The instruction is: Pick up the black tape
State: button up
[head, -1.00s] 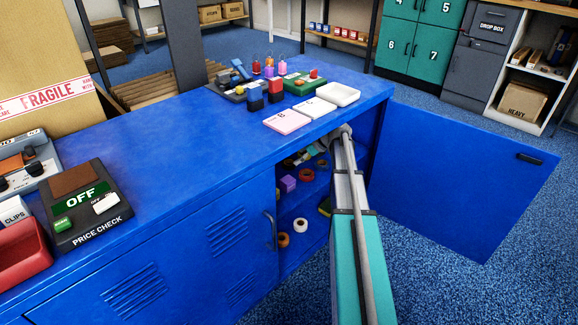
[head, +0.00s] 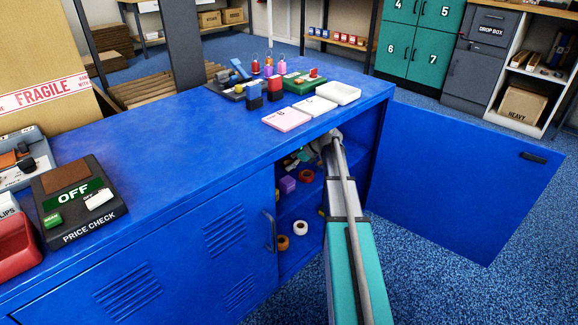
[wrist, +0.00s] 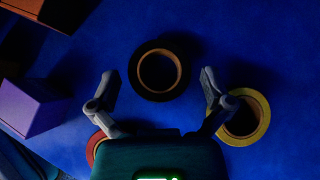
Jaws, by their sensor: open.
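In the wrist view the black tape (wrist: 160,70) is a dark roll with a brown core, lying on the blue shelf. My gripper (wrist: 156,80) is open, with one finger on each side of the roll's near part and the roll ahead of and between the fingertips. I cannot tell the height between them. In the head view my arm reaches into the open blue cabinet, and the fingers and the black tape are hidden there.
A yellow roll (wrist: 245,118) lies close by my right finger, and a red roll (wrist: 97,145) shows partly beside the left. A purple box (wrist: 32,106) stands at left. The cabinet door (head: 460,180) is open at right.

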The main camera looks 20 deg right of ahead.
jog(key=c, duration=0.8)
jog(key=shift+o, duration=0.2)
jog(key=shift+r, duration=0.1)
notch_tip(320, 180, up, 4)
jog(key=p, duration=0.4)
jog(key=s+d, duration=1.1)
jog(key=d, duration=0.3)
jog(key=shift+s+f, duration=0.2)
jog(key=shift+f, duration=0.15)
